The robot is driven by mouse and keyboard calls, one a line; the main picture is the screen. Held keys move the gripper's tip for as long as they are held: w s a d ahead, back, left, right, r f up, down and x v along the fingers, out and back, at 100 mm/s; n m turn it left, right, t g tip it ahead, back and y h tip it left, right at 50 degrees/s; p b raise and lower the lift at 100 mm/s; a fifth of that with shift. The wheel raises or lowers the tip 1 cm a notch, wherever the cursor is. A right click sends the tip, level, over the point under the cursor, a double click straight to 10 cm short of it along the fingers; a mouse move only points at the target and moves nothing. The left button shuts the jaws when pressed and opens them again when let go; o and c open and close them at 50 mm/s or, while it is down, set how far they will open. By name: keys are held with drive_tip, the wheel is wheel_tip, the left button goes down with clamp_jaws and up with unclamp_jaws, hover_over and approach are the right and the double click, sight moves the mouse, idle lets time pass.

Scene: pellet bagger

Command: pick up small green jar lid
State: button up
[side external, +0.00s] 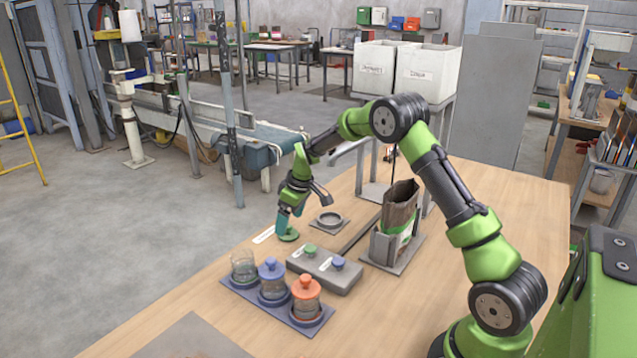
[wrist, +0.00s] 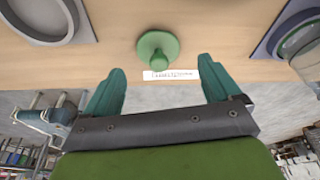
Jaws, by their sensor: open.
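The small green jar lid (side external: 289,235) lies on the wooden table near its far left edge, below the tip of my gripper (side external: 290,215). In the wrist view the lid (wrist: 157,45) is a green disc with a round knob, just beyond and between the teal fingertips. My gripper (wrist: 160,82) is open with nothing between its fingers. A white printed label strip (wrist: 171,75) lies on the table beside the lid. The gap between fingers and lid is hard to judge in the side view.
A tray (side external: 310,323) holds an open glass jar (side external: 244,266), a blue-lidded jar (side external: 272,280) and an orange-lidded jar (side external: 306,297). A grey ring (side external: 330,219) and a bag in a holder (side external: 400,222) stand right.

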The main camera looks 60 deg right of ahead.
sight(288, 231)
drive_tip(key=x, duration=0.3)
drive_tip(key=shift+w+f, duration=0.1)
drive_tip(key=shift+f, duration=0.15)
drive_tip(key=c, duration=1.1)
